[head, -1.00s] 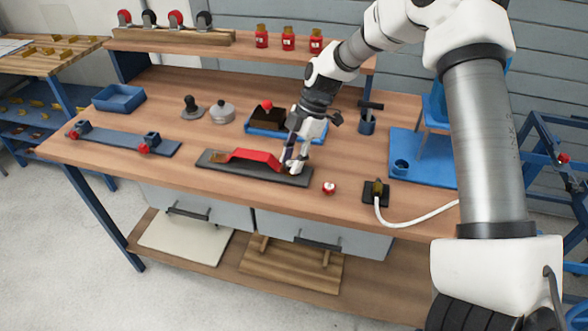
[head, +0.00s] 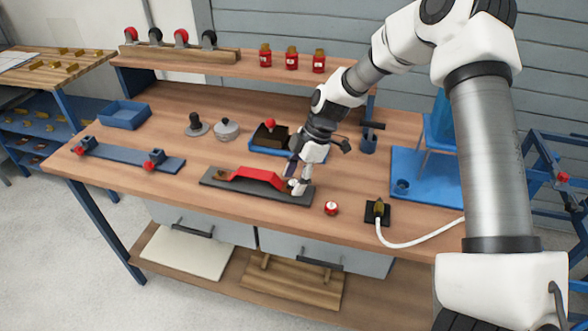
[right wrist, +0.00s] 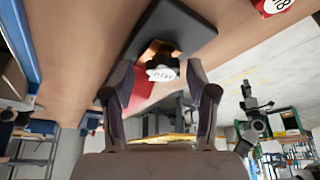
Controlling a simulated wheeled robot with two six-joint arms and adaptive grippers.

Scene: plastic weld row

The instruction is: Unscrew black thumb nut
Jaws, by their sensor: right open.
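The black thumb nut (right wrist: 160,66) with a pale lettered face shows in the right wrist view. It sits by a brass-coloured piece on the dark base plate (right wrist: 185,28). In the head view, my gripper hides the nut. My right gripper (head: 297,186) is at the right end of the dark base plate (head: 222,184), by the red bridge-shaped part (head: 255,176). In the right wrist view, the fingers of my right gripper (right wrist: 158,76) are open on either side of the nut; I cannot tell whether they touch it. My left gripper is not in view.
A red-and-white knob (head: 331,208) and a black socket block (head: 377,211) with a white cable stand right of the plate. Behind it are a blue tray (head: 262,149) and a grey lidded pot (head: 227,130). A blue clamp bar (head: 125,154) lies left.

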